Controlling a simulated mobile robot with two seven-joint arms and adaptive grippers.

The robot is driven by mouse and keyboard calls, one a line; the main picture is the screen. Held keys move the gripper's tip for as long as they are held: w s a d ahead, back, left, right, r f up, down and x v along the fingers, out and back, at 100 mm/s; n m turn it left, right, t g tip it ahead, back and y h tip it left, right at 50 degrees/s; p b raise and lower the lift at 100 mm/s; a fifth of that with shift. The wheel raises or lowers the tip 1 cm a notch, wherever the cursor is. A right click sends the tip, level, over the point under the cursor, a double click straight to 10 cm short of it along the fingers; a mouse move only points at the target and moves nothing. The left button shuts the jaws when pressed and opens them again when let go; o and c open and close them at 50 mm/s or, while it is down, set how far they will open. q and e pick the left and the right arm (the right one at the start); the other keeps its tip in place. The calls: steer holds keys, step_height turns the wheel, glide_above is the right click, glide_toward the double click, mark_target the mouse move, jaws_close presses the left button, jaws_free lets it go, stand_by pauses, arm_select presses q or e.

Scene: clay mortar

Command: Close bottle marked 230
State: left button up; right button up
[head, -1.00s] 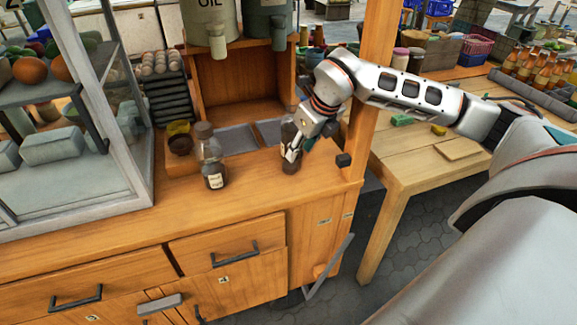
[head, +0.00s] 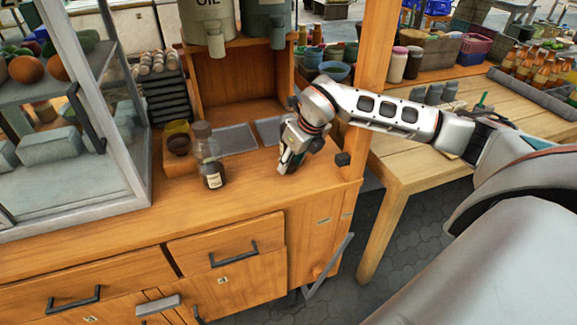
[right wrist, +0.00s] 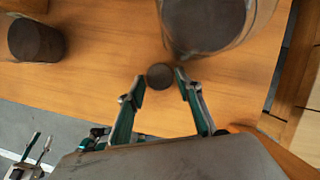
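A clear bottle (head: 212,165) with a dark top and white label stands on the wooden counter; its label is too small to read. In the right wrist view, a large round dark bottle (right wrist: 205,22) is close at top right, and a dark cylindrical top (right wrist: 37,40) shows at upper left. My right gripper (head: 287,168) is low over the counter, right of the labelled bottle. In the right wrist view its fingers are apart (right wrist: 160,80), with a small dark round cap (right wrist: 160,76) between their tips. My left gripper (right wrist: 38,148) shows small at lower left, fingers apart.
A glass display case (head: 90,130) stands on the left. A wooden post (head: 372,70) rises at the right. The counter front is clear.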

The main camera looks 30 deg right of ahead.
steer(key=shift+w+f, duration=0.1)
steer(key=shift+f, duration=0.15)
steer(key=c, duration=0.3)
steer(key=shift+r, duration=0.1)
